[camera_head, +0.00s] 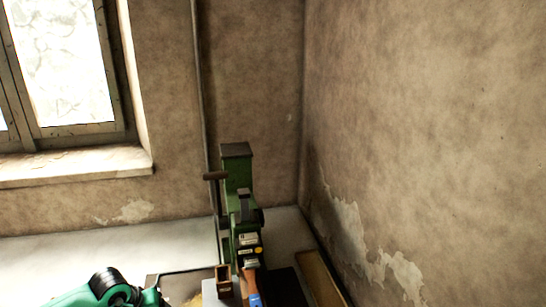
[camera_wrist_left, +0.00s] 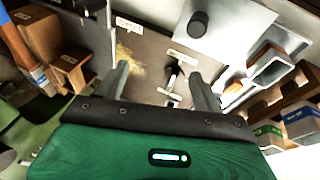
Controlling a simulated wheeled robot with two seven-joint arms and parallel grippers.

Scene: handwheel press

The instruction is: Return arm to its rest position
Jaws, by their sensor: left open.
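My left arm (camera_head: 95,292), green with a black joint, enters the head view at the lower left; its gripper is out of that frame. In the left wrist view my left gripper (camera_wrist_left: 159,70) is open, with two grey fingers apart and nothing held between them. Beyond the fingers lies a grey-brown work surface (camera_wrist_left: 145,72) with a yellowish patch and white labels. A small T-shaped metal piece (camera_wrist_left: 172,88) shows between the fingers, near the right one. The green press (camera_head: 237,185) stands upright near the corner in the head view, with a dark bar handle (camera_head: 215,176) at its left. My right gripper is not seen.
In the left wrist view, a pale plate with a dark knob (camera_wrist_left: 198,24) is at the top. Square metal profiles (camera_wrist_left: 272,68) and small boxes (camera_wrist_left: 299,115) are at the right. Wooden blocks (camera_wrist_left: 72,68) are at the left. Walls (camera_head: 420,120) close off the corner.

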